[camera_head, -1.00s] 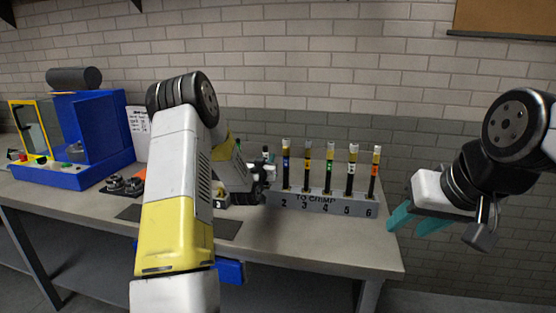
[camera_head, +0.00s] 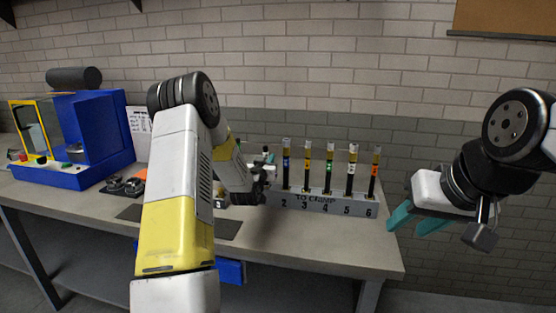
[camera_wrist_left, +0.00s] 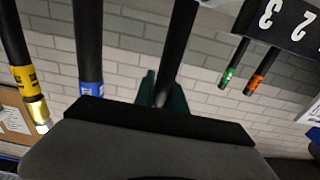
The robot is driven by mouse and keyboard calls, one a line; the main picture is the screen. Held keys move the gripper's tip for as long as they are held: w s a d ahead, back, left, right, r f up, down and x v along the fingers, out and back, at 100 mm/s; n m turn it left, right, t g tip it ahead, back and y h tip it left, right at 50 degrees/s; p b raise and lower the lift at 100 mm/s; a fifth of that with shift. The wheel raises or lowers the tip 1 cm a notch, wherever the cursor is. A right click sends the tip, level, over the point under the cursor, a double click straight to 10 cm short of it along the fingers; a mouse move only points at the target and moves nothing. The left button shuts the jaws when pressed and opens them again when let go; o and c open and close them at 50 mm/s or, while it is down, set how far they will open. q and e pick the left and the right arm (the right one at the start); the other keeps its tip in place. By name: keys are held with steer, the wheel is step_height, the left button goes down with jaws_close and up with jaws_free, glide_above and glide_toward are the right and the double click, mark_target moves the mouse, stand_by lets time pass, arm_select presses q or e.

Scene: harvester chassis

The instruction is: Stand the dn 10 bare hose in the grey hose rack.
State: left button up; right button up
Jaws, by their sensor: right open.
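The grey hose rack (camera_head: 328,204), lettered "TO CRIMP", stands on the bench. Several black hoses with coloured bands stand upright in its slots 2 to 6. My left gripper (camera_head: 268,162) is at the rack's left end and hides it. In the left wrist view, a plain black hose (camera_wrist_left: 178,45) runs between the teal fingers of this gripper (camera_wrist_left: 163,92), which look closed on it. The hose's lower end and its label are hidden, so I cannot tell whether it is in a slot. My right gripper (camera_head: 418,222) is open and empty, off the bench's right end.
A blue machine (camera_head: 92,128) stands at the left of the bench. Small dark parts (camera_head: 124,185) lie in front of it. In the left wrist view, the blue-banded hose (camera_wrist_left: 88,50) and a yellow-banded hose (camera_wrist_left: 25,75) are close to the left gripper.

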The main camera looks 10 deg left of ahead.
arm_select(q)
steer(key=o, duration=0.5)
steer(key=shift+f, duration=0.15)
steer(key=s, duration=0.7)
steer(key=shift+s+a, duration=0.15)
steer(key=shift+s, duration=0.25)
steer(key=s+d+r+g, duration=0.4)
steer(key=s+r+g, duration=0.2)
steer(key=s+r, duration=0.5)
steer(key=s+d+g, duration=0.2)
steer(key=s+g, duration=0.1)
steer(key=s, duration=1.1)
steer(key=s+d+g+h, duration=0.1)
steer(key=s+d+g, duration=0.1)
steer(key=s, duration=1.1)
steer(key=shift+s+f+g+h, duration=0.15)
steer(key=shift+s+g+h, duration=0.2)
steer(key=shift+g, duration=0.25)
